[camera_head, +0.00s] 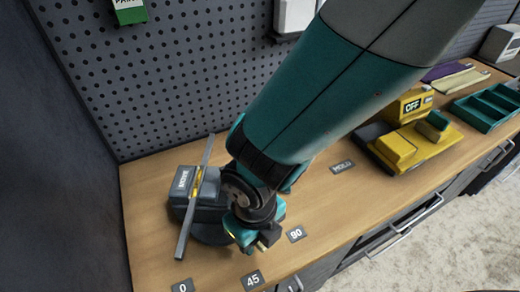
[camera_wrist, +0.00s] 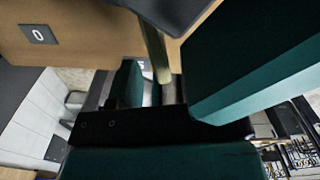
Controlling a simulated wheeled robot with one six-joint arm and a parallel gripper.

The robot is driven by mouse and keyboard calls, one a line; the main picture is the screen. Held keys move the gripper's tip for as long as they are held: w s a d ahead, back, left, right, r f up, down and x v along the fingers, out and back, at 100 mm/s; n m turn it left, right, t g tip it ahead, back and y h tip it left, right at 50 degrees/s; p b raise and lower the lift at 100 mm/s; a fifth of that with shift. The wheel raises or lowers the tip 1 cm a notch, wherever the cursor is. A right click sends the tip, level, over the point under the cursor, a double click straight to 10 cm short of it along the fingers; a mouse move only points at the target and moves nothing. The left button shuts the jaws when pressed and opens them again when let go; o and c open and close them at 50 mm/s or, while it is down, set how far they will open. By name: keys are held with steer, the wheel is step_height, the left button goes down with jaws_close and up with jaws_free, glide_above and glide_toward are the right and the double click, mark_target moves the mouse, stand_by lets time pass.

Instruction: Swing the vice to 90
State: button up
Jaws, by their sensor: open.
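The vice (camera_head: 183,207) is a dark grey block with a label on it, on the left of the bench. A long grey bar (camera_head: 190,215) crosses it at a slant, with its near end towards the 0 plate (camera_head: 182,287). The 45 plate (camera_head: 252,280) and the 90 plate (camera_head: 296,234) lie to the right of that. My gripper (camera_head: 252,238) is just right of the vice and partly hides it. In the wrist view my gripper (camera_wrist: 160,88) is open, with a pale bar (camera_wrist: 155,45) reaching between its teal fingers; I cannot tell if they touch it.
A yellow machine (camera_head: 410,143) with an OFF sign (camera_head: 412,105) and a MOLD plate (camera_head: 342,167) stand to the right. A teal tray (camera_head: 488,108) lies further right. A pegboard wall (camera_head: 150,70) rises behind. The bench's front edge is close to my gripper.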

step_height(320, 180, up, 17)
steer(key=b, duration=0.1)
stand_by(0.3)
